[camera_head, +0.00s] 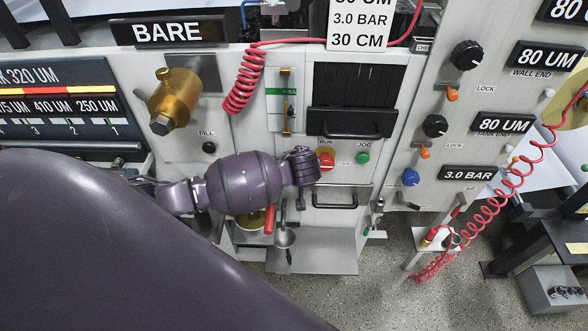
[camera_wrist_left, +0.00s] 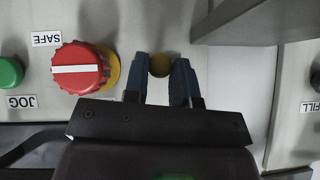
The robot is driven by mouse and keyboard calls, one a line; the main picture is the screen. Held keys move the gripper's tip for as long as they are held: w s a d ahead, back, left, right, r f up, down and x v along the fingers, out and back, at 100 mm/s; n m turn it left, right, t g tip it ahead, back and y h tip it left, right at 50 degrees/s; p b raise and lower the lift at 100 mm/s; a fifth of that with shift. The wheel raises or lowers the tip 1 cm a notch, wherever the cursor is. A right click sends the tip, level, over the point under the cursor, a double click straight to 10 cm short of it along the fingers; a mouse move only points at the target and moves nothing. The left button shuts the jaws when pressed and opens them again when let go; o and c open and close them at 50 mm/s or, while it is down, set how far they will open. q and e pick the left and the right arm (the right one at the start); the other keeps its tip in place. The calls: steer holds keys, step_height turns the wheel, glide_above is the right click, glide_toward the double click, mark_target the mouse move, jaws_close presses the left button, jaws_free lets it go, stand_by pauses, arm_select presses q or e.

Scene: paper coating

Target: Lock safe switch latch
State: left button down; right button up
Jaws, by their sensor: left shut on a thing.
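The red switch (camera_head: 327,161) sits on the machine's front panel beside a green button. In the left wrist view the red switch (camera_wrist_left: 80,68) has a white bar, a yellow collar and a SAFE label beside it. My left gripper (camera_wrist_left: 160,80) is next to the switch, with its two blue fingers shut on a small brass-coloured round knob (camera_wrist_left: 160,65), which looks like the latch. In the head view my left gripper (camera_head: 308,166) is at the panel just left of the switch, and the latch is hidden there. My right gripper is not in view.
The green JOG button (camera_head: 362,157) is right of the switch. A black FILL knob (camera_head: 209,147) is at the left. A drawer handle (camera_head: 334,201) is below the panel. A coiled red hose (camera_head: 243,85) hangs above.

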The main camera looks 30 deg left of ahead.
arm_select(q)
steer(key=shift+w+d, duration=0.1)
steer(key=shift+d, duration=0.2)
steer(key=c, duration=0.9)
jaws_free()
steer(key=shift+w+d, duration=0.1)
steer(key=shift+c, duration=0.2)
steer(key=v, duration=1)
steer(key=shift+s+r, duration=0.25)
steer(key=shift+r, duration=0.05)
steer(key=shift+d, duration=0.1)
